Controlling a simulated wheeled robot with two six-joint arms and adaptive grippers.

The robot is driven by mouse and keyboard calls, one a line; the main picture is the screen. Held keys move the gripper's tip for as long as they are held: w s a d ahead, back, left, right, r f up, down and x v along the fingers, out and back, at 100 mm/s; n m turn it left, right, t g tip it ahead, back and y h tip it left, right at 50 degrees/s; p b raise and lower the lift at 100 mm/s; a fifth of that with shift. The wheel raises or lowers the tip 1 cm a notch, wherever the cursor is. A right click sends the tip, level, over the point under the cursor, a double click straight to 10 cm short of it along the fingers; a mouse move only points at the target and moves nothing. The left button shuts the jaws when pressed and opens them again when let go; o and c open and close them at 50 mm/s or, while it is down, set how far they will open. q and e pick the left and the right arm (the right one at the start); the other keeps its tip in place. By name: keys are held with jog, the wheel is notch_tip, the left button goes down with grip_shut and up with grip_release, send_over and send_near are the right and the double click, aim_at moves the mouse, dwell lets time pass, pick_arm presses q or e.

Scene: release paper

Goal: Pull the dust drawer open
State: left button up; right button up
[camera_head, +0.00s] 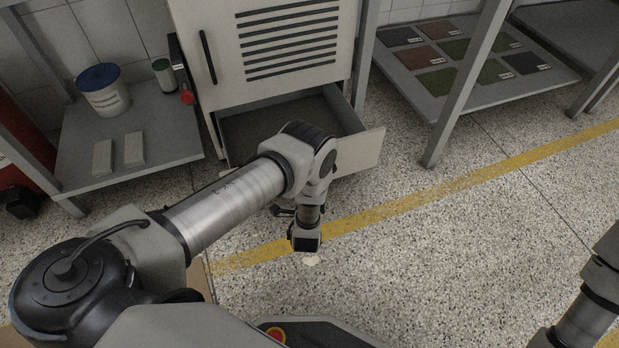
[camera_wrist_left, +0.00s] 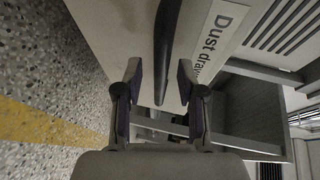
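The dust drawer (camera_head: 362,150) at the bottom of the grey cabinet is pulled out, and its dark, empty-looking inside shows in the head view. My left arm and wrist cover much of its front. In the left wrist view, the "Dust drawer" label (camera_wrist_left: 216,36) is on the light front panel, beside a dark bar handle (camera_wrist_left: 168,40). My left gripper (camera_wrist_left: 158,78) is open, with a finger on each side of the handle's line and visible gaps to both. My right gripper is not in view; only part of the right arm shows at the right edge.
The cabinet door (camera_head: 290,45) above has slats and a vertical handle. A low side table (camera_head: 165,125) at left holds a bucket (camera_head: 104,92), a small can and two light blocks. A rack (camera_head: 480,75) with coloured tiles stands at right.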

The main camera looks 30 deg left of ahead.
pick_arm(q)
jog(key=v, duration=1)
jog(key=shift+s+d, duration=0.15)
jog(key=shift+s, duration=0.25)
